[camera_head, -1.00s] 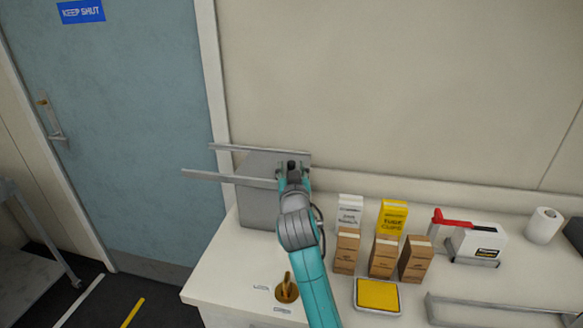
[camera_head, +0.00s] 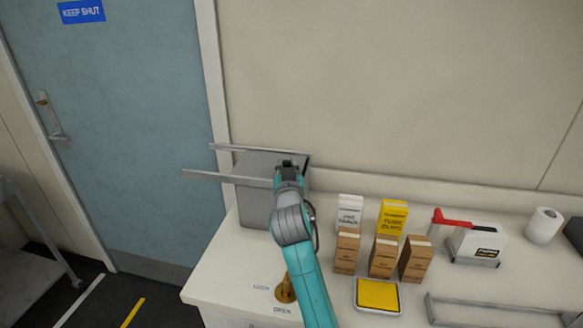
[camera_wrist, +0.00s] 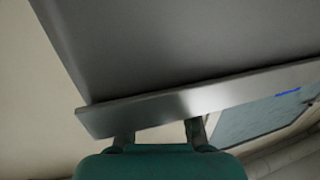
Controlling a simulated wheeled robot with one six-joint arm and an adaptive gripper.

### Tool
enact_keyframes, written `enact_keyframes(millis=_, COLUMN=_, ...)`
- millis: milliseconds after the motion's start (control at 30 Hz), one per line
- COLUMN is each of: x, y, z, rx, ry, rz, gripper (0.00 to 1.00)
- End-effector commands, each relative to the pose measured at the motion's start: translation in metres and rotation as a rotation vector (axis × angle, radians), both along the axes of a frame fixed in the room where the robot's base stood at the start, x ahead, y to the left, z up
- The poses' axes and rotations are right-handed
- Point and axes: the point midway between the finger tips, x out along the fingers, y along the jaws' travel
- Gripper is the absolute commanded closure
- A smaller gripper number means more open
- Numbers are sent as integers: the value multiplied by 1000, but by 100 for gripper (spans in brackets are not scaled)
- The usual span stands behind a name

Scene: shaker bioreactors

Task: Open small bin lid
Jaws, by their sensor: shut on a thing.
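The small bin is a grey box (camera_head: 256,208) at the back left of the counter, against the wall. Its flat grey lid (camera_head: 262,163) lies on top between two metal rails (camera_head: 225,180), which stick out to the left past the box. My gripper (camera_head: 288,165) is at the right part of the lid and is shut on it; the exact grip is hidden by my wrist. In the wrist view, my fingers (camera_wrist: 160,134) reach behind a metal strip (camera_wrist: 190,103) below a broad grey surface (camera_wrist: 190,45).
A brass knob (camera_head: 286,289) with LOCK and OPEN labels is at the counter front. Several small boxes (camera_head: 382,256), a yellow pad (camera_head: 377,295), a red-handled dispenser (camera_head: 478,243) and a paper roll (camera_head: 544,225) stand to the right. The space left of the bin, before the door, is free.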

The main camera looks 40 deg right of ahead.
Motion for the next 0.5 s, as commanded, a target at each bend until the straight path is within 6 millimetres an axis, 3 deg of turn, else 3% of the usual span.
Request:
enact_keyframes(millis=300, x=72, y=57, z=0, rx=1, ry=1, rz=5, gripper=100)
enact_keyframes(millis=500, x=97, y=76, z=0, rx=0, ry=0, rz=1, gripper=100)
